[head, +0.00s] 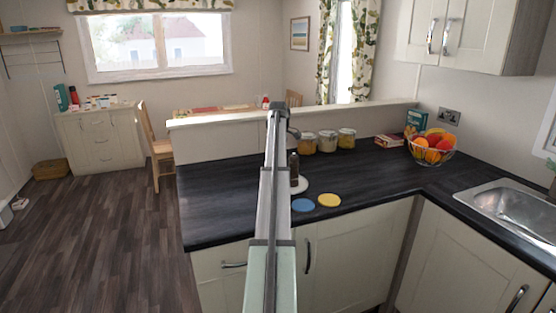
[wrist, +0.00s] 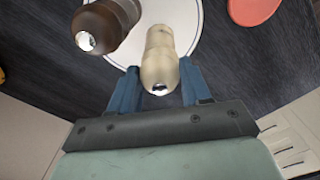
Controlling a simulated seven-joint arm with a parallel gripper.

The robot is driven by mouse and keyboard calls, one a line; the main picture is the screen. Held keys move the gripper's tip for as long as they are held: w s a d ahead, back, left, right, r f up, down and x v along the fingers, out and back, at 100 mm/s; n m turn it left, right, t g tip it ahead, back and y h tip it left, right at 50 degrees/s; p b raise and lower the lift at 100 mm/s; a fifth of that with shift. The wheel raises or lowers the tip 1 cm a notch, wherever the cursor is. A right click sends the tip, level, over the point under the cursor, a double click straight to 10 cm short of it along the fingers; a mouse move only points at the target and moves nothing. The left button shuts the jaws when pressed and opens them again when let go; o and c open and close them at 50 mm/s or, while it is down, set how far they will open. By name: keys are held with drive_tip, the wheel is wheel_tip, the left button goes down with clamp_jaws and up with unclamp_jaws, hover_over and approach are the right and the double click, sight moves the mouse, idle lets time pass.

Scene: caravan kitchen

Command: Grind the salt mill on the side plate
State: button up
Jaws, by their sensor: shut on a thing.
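A pale cream mill (wrist: 159,62), which I take for the salt mill, is between the two blue fingers of my gripper (wrist: 158,82) in the wrist view. The fingers are shut on it, and its top with a shiny knob points toward the camera. A white side plate (wrist: 190,20) lies below it; whether the mill touches the plate cannot be told. A dark brown mill (wrist: 108,24) is just left of it, over the plate's edge. In the head view the dark mill (head: 293,168) shows by the plate (head: 302,184); my arm hides my gripper and the pale mill.
A blue disc (head: 303,205) and a yellow disc (head: 329,200) lie on the dark worktop (head: 220,205). A red disc (wrist: 252,9) shows in the wrist view. Several jars (head: 327,141) stand behind by the ledge. A fruit bowl (head: 432,150) and sink (head: 515,210) are right.

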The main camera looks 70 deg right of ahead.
drive_tip(key=m, duration=0.4)
drive_tip(key=shift+f, duration=0.1)
drive_tip(key=m, duration=0.3)
drive_tip(key=shift+m, duration=0.4)
drive_tip(key=m, duration=0.8)
drive_tip(key=shift+m, duration=0.3)
drive_tip(key=shift+r, duration=0.2)
drive_tip(key=o, duration=0.8)
drive_tip(key=shift+o, duration=0.2)
drive_tip(key=shift+r, duration=0.1)
drive_tip(key=shift+r, duration=3.9)
